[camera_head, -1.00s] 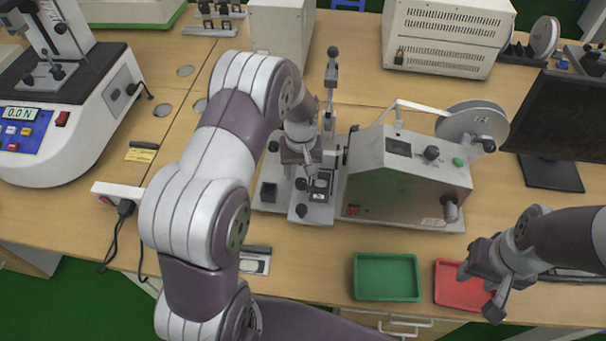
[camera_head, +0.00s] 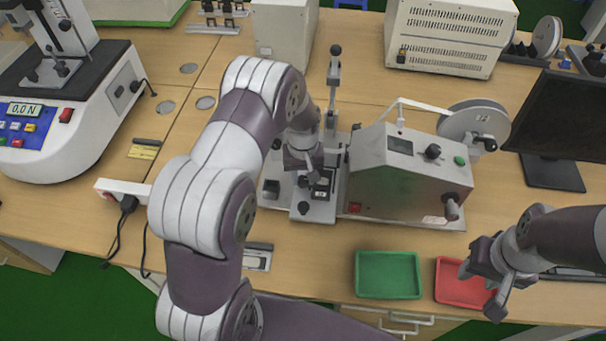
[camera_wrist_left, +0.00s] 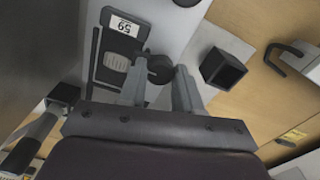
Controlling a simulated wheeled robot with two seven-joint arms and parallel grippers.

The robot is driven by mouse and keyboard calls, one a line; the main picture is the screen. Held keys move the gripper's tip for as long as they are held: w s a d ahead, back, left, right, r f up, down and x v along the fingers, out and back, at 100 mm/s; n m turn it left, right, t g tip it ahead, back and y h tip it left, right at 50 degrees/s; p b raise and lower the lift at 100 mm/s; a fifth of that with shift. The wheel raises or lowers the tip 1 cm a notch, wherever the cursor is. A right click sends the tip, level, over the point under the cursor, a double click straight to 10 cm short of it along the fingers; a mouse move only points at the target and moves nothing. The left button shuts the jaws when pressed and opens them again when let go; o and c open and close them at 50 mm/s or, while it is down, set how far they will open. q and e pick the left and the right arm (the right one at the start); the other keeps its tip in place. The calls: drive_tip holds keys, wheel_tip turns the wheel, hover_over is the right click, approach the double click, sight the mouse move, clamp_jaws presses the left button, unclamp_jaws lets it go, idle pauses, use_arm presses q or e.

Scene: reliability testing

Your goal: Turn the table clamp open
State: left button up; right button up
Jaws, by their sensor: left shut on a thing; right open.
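The table clamp is part of a grey fixture (camera_head: 316,212) beside a metal machine box in the head view. In the left wrist view, a round black knob (camera_wrist_left: 160,69) sits beside a dark block with a "59" label (camera_wrist_left: 124,25). My left gripper (camera_wrist_left: 158,88) is shut on this black knob. In the head view my left gripper (camera_head: 314,175) points down at the fixture and partly hides the clamp. The block also shows there as a small dark part (camera_head: 322,187). My right gripper (camera_head: 484,290) is open and empty over the red tray.
The machine box (camera_head: 405,180) with a reel stands right of the fixture. A green tray (camera_head: 388,275) and a red tray (camera_head: 452,292) lie near the front edge. A test machine (camera_head: 60,120) stands left, with a power strip (camera_head: 120,190) near it. A monitor (camera_head: 565,115) stands right.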

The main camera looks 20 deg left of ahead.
use_arm(q)
drive_tip(key=shift+r, duration=0.1)
drive_tip(key=n, duration=0.4)
drive_tip(key=shift+w+p, duration=0.1)
drive_tip(key=shift+p, duration=0.3)
drive_tip(key=n, duration=0.4)
drive_tip(key=shift+n+p, duration=0.3)
drive_tip(key=shift+n, duration=0.1)
drive_tip(key=n, duration=0.4)
drive_tip(key=shift+n+p, duration=0.3)
drive_tip(key=shift+n, duration=2.2)
drive_tip(key=o, duration=1)
drive_tip(key=shift+o, duration=0.2)
